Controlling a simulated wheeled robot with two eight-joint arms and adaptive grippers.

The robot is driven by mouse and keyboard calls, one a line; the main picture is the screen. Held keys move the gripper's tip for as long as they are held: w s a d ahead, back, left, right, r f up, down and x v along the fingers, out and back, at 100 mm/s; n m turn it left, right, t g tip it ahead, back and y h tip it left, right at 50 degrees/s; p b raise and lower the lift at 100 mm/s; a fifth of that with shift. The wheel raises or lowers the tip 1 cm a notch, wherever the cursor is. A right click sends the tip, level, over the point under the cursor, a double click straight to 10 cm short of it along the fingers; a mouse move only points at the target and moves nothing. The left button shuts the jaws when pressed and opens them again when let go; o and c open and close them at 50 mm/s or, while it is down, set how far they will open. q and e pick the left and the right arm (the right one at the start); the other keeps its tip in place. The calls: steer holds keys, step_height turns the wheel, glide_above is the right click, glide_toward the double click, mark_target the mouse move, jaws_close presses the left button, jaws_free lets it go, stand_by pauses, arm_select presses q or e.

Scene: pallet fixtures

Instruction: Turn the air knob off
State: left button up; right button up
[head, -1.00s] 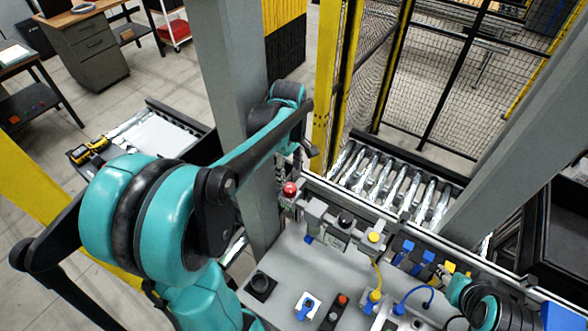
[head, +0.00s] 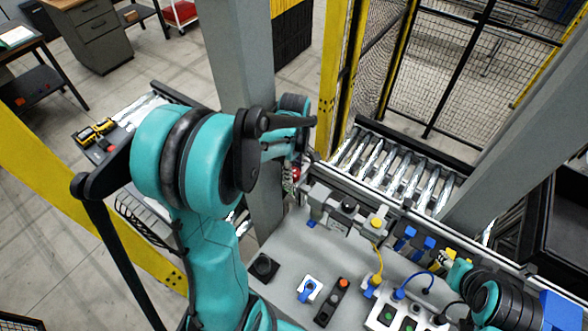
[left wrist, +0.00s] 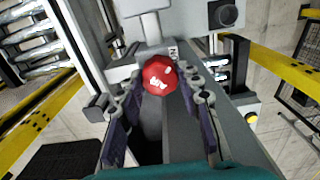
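A round red knob (left wrist: 160,75) with white marks sits on a grey fitting in the left wrist view. It also shows small and partly covered in the head view (head: 295,172), by the grey post at the back of the bench. My left gripper (left wrist: 164,92) is open, with one dark finger on each side of the knob. The knob lies between the fingertips; whether either finger touches it I cannot tell. In the head view the left gripper is mostly hidden by its own arm. My right arm shows at the lower right, but its gripper does not show clearly.
The grey bench (head: 305,250) holds a blue switch (head: 308,289), a black box with an orange button (head: 333,300), and yellow and blue cables. A grey post (head: 245,90) stands close to my left arm. A roller conveyor (head: 395,170) and mesh fence lie behind.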

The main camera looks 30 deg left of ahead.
arm_select(q)
steer(key=shift+c, duration=1.2)
steer(key=m+b, duration=0.2)
steer(key=shift+f+m, duration=0.1)
steer(key=shift+m, duration=0.3)
steer(key=m+b, duration=0.2)
steer(key=m, duration=0.3)
steer(key=shift+m+b, duration=0.3)
steer(key=shift+b, duration=0.05)
steer(key=m+b, duration=0.1)
steer(key=m, duration=0.3)
steer(key=shift+b, duration=0.3)
steer(key=shift+m+b, duration=0.7)
steer(key=shift+m, duration=2)
